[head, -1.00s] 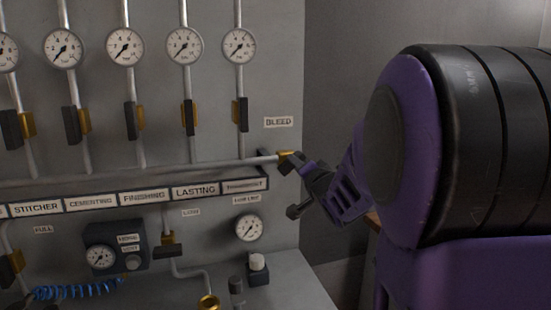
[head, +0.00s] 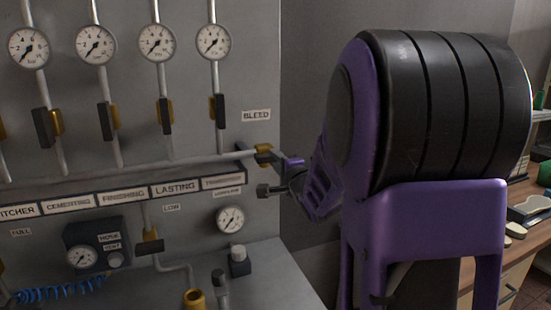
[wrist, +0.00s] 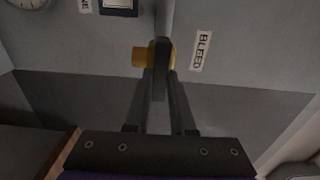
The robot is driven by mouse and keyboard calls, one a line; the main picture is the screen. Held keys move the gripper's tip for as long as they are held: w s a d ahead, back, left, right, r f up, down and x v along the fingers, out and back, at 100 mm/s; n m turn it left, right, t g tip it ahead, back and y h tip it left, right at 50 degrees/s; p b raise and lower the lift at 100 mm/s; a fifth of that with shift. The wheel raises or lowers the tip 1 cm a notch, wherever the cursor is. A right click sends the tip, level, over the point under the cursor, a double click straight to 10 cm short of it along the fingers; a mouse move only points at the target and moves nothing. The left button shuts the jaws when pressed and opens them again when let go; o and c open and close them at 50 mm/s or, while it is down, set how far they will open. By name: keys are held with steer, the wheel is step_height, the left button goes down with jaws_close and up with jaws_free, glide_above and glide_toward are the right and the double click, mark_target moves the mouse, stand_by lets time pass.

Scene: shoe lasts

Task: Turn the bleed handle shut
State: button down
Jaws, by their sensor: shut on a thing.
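The bleed valve has a brass body (head: 263,150) at the right end of the horizontal pipe, below the BLEED label (head: 256,115). Its dark handle (wrist: 160,82) shows in the wrist view in front of the brass body (wrist: 139,56). The handle points toward the camera end of that view, roughly in line with the pipe there. My gripper (wrist: 160,92) has a finger on each side of the handle and is shut on it. In the head view my gripper (head: 282,176) is beside the valve, and the handle is largely hidden by it.
Several gauges hang above on vertical pipes with dark-handled valves. A wooden bench (head: 508,225) stands at the right. A blue coiled hose (head: 65,290) lies lower left.

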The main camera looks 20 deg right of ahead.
stand_by(0.4)
steer(key=c, duration=0.8)
jaws_free()
steer(key=shift+o, duration=0.2)
